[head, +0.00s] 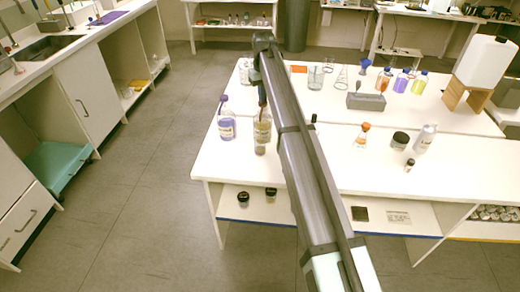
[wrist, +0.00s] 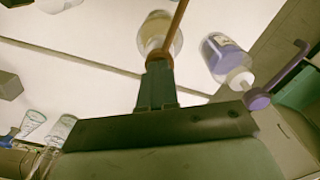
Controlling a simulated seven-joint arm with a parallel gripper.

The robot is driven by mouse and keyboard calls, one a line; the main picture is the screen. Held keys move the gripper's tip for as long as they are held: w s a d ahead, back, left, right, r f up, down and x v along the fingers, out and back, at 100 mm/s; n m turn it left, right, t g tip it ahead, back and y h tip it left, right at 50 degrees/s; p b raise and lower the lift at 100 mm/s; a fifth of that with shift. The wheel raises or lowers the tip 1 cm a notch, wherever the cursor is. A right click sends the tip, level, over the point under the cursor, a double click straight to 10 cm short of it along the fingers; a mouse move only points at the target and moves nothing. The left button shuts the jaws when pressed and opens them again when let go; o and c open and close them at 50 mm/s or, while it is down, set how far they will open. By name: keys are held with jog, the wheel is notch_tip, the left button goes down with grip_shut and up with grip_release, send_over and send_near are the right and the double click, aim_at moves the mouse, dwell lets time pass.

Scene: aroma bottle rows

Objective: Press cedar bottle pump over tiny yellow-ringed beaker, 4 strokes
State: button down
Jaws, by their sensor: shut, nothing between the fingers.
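A clear bottle with pale amber liquid (head: 263,137) stands near the left end of the white table. Its label is too small to read, so I cannot confirm that it is the cedar one. My gripper (head: 262,102) is shut and points down over its top. In the wrist view, the shut fingertips (wrist: 158,66) are at the brown pump head (wrist: 160,55) of this bottle (wrist: 153,30); whether they touch is unclear. A brownish shape (head: 260,151) shows low at the amber bottle's front. I cannot make out a yellow-ringed beaker for certain.
A bottle with purple liquid and a purple pump (head: 227,126) stands close on the left, its pump (wrist: 258,98) near my gripper in the wrist view. My arm hides the table's middle. An orange-topped flask (head: 361,139) and a dark-lidded jar (head: 400,140) stand to the right.

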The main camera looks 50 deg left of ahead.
dwell(0.4)
jog(key=shift+r, duration=1.35)
jog(key=shift+r, duration=0.15)
jog(key=shift+r, duration=2.9)
